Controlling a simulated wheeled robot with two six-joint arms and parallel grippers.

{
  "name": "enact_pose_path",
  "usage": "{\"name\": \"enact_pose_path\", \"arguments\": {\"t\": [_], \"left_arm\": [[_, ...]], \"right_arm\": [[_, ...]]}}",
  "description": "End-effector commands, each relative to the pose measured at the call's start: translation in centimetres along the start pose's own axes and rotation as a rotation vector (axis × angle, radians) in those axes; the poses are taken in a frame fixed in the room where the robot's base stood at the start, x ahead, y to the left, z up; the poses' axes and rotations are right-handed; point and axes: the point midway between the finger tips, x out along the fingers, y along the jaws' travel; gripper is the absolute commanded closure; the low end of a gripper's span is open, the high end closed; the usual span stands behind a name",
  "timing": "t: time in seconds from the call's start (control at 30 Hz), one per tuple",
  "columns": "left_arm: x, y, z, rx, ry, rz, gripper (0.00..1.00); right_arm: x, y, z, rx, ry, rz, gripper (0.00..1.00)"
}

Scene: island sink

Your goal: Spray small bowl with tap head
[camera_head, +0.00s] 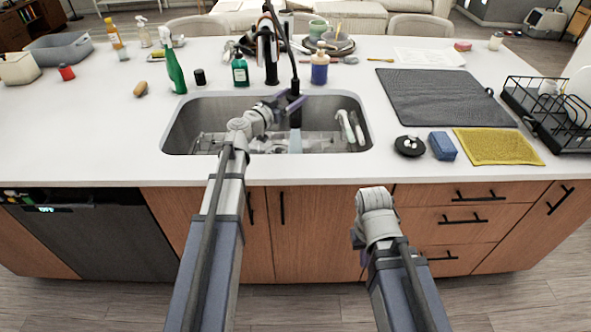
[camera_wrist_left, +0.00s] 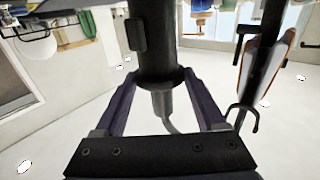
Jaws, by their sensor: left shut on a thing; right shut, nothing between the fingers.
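My left gripper (camera_head: 289,102) is over the sink, shut on the black tap head (camera_head: 295,112). In the left wrist view, the purple fingers of the gripper (camera_wrist_left: 162,100) close on both sides of the black tap head (camera_wrist_left: 158,45). A pale bluish streak, perhaps water, shows below the tap head in the sink (camera_head: 180,125). I cannot pick out a small bowl in the sink for certain. My right gripper (camera_head: 359,243) is mostly hidden behind its own wrist, low in front of the cabinets; it is shut and empty.
Two white-handled items (camera_head: 351,128) stand at the sink's right side. A grey drying mat (camera_head: 440,95), blue sponge (camera_head: 442,146), yellow cloth (camera_head: 497,147) and dish rack (camera_head: 545,110) lie right. A green spray bottle (camera_head: 174,70) stands behind-left.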

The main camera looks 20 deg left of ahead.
Motion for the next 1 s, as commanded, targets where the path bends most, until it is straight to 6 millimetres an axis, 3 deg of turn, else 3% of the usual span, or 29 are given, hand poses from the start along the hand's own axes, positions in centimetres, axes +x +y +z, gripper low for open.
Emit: {"name": "enact_pose_path", "arguments": {"t": [0.43, 1.0], "left_arm": [[0.0, 0.0, -3.8, -0.001, 0.000, 0.000, 0.98], [0.0, 0.0, -3.7, -0.001, 0.000, 0.000, 0.98]], "right_arm": [[-3.7, 0.4, 0.2, 0.000, 0.000, 0.000, 1.00], [-3.7, 0.3, 0.2, 0.000, 0.000, 0.000, 1.00]]}}
